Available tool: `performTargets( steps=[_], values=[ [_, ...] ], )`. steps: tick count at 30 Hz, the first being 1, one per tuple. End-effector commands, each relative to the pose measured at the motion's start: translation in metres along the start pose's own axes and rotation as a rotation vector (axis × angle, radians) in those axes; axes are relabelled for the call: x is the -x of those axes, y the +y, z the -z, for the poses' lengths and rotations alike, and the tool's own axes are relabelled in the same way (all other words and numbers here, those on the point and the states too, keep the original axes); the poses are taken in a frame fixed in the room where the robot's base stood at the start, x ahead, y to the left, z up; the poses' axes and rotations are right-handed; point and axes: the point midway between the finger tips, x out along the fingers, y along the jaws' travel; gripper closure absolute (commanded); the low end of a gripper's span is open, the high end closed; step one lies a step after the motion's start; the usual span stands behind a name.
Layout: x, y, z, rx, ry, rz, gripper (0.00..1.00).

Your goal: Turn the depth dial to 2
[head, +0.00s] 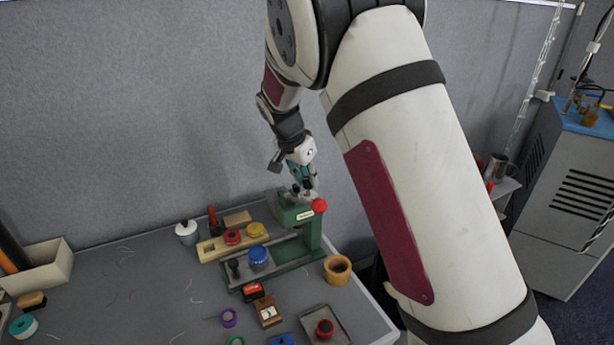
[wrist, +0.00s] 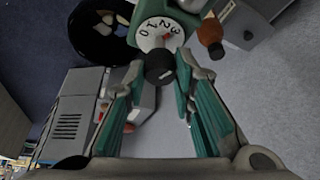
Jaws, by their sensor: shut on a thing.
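The green press-like machine (head: 313,232) stands at the back right of the table. Its white dial face (wrist: 153,27) carries dark numerals around a black knob (wrist: 160,67). A small red mark (wrist: 166,37) shows on the face near the knob. I cannot tell exactly which number it points to. My gripper (head: 304,190) is at the top of the machine, with its teal fingers on either side of the knob. In the wrist view the gripper (wrist: 160,72) is shut on the knob. In the head view the gripper hides the dial.
A red knob (head: 319,206) sticks out from the machine beside my gripper. A blue-lidded jar (head: 258,256) stands on its base. A wooden rack (head: 211,249) with red and yellow lids is left. A wooden cup (head: 338,269) is right. The table's left middle is mostly clear.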

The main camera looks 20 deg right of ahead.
Motion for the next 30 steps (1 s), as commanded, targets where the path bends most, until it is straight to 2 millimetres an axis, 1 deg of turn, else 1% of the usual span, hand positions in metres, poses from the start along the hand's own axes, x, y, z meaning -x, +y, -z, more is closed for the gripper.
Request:
performTargets(
  steps=[15,21,30],
  values=[
    [-0.0001,0.0025,0.0012,0.357,0.001,0.149,1.00],
    [-0.0001,0.0030,0.0015,0.442,0.001,0.184,1.00],
    [0.0000,0.0026,0.0008,0.490,0.000,0.204,1.00]
  ],
)
